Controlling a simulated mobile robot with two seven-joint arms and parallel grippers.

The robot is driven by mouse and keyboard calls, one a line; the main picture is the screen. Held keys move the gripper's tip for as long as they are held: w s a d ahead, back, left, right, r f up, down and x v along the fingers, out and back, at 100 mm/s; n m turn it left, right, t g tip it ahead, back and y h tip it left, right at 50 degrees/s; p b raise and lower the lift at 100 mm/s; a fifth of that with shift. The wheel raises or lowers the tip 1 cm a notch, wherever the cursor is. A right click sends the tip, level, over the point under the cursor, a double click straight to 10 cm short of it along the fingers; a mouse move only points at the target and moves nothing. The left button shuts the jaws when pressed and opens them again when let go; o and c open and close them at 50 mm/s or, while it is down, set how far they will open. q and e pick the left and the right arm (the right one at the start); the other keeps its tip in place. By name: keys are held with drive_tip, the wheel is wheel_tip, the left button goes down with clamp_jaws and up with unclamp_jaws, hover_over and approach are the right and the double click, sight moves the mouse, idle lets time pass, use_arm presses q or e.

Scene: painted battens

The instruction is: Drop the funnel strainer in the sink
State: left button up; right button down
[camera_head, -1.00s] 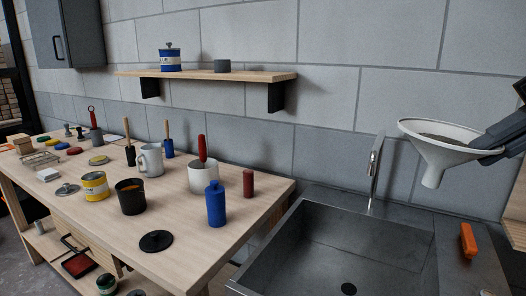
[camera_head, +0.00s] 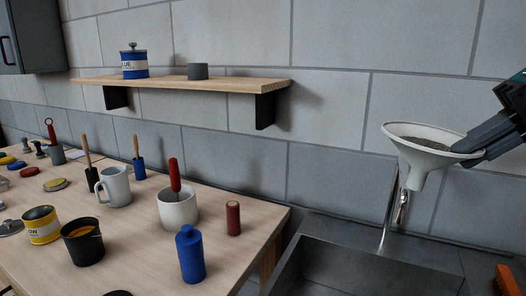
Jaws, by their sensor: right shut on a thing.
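The funnel strainer (camera_head: 418,165) is a white cone with a grey mesh inside, at the right of the head view. It hangs upright in the air, spout down, in front of the faucet and above the back of the sink. My right gripper (camera_head: 478,146) comes in from the right edge and is shut on the funnel's rim. The grey metal sink (camera_head: 330,262) is at the bottom right, and only its back part shows. My left gripper is not in view.
A metal faucet (camera_head: 392,215) stands behind the funnel. The wooden table (camera_head: 140,240) on the left holds a blue bottle (camera_head: 191,255), a red cylinder (camera_head: 233,218), a white pot (camera_head: 178,209), a mug (camera_head: 114,187) and cans. A wall shelf (camera_head: 200,84) is above. An orange block (camera_head: 507,280) lies right of the sink.

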wheel_tip(320, 180, down, 4)
drive_tip(key=shift+f+b, duration=0.15)
drive_tip(key=shift+b, duration=0.85)
drive_tip(key=c, duration=1.1)
unclamp_jaws()
drive_tip(key=shift+c, duration=0.2)
